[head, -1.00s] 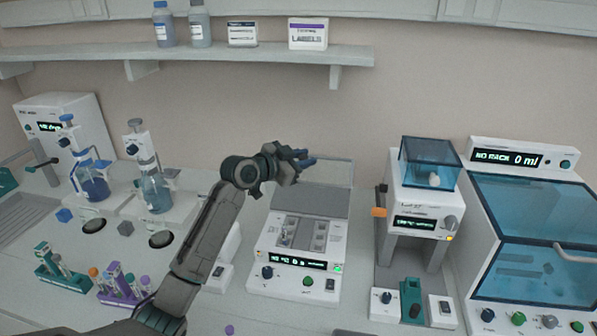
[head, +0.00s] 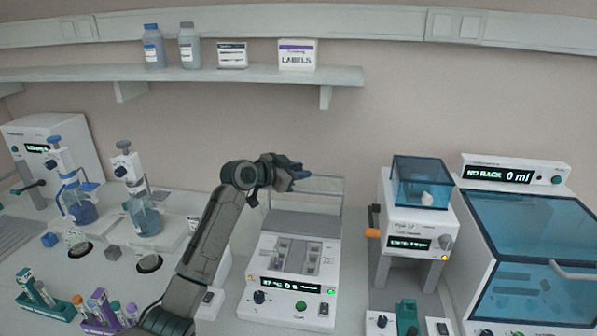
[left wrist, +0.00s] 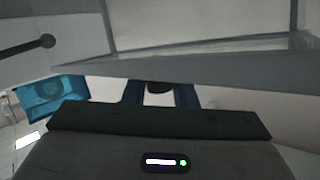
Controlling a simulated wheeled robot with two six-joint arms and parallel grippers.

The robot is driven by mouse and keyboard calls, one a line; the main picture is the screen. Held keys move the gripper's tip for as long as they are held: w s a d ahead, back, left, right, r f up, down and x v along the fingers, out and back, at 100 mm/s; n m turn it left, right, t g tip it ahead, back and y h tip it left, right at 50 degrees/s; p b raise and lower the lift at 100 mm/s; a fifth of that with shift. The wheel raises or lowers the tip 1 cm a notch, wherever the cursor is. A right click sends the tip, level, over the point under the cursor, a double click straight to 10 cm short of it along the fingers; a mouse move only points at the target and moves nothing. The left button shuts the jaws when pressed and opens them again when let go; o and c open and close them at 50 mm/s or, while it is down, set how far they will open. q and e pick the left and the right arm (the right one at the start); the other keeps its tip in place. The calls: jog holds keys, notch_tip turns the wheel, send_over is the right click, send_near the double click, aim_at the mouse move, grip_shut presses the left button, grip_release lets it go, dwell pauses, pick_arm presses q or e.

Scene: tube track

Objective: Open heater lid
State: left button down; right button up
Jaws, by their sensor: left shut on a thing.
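The heater (head: 268,274) is a white box with a green-lit display, in the lower middle of the head view. Its well block is uncovered. The see-through lid (head: 325,196) stands raised at the heater's back. In the left wrist view, my left gripper (left wrist: 159,94) is shut on a dark knob-like piece (left wrist: 158,87) below a grey bar (left wrist: 210,70), seemingly the lid's edge. The exact contact is hard to see. My right gripper is out of view.
A machine with a blue cover (head: 422,180) stands right of the heater, and a larger blue-windowed cabinet (head: 530,235) further right. Bottles (head: 143,215) stand at left, with tube racks (head: 100,318) in front. A shelf (head: 200,76) runs above.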

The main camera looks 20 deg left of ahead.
pick_arm(q)
jog(key=c, duration=1.2)
grip_release()
jog(key=shift+a, duration=0.1)
jog(key=shift+c, duration=0.2)
jog(key=shift+s+a+b, duration=0.2)
jog(key=shift+s+b, duration=0.1)
jog(key=shift+s, duration=0.1)
jog(key=b+v, duration=0.3)
jog(key=v, duration=0.7)
jog(key=shift+b, duration=0.3)
jog(key=shift+w+r, duration=0.1)
jog(key=shift+r, duration=0.05)
